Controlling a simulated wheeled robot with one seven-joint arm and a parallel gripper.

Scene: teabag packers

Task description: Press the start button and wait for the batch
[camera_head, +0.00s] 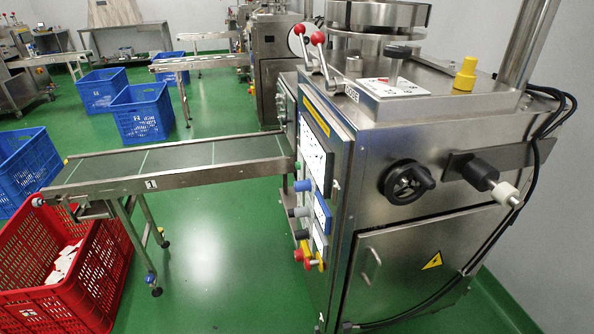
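The steel packing machine (420,130) stands at the right in the head view. Its control panel faces left and is seen at a steep angle. A small green button (298,165) sticks out of the panel's edge. Below it are a blue knob (303,185), grey knobs (301,211) and a red mushroom button (298,255) by a yellow plate. The panel's labels are too slanted to read. The conveyor (180,180) runs left from the machine, and its dark belt looks empty. A red crate (98,300) under its far end holds several white packets (64,262). My gripper is not in view.
Blue crates (22,165) stand on the green floor (225,260) at left and behind the conveyor. Red-tipped levers (318,40), a black handwheel (406,182) and cables (545,130) stick out from the machine. The floor between conveyor and machine front is clear.

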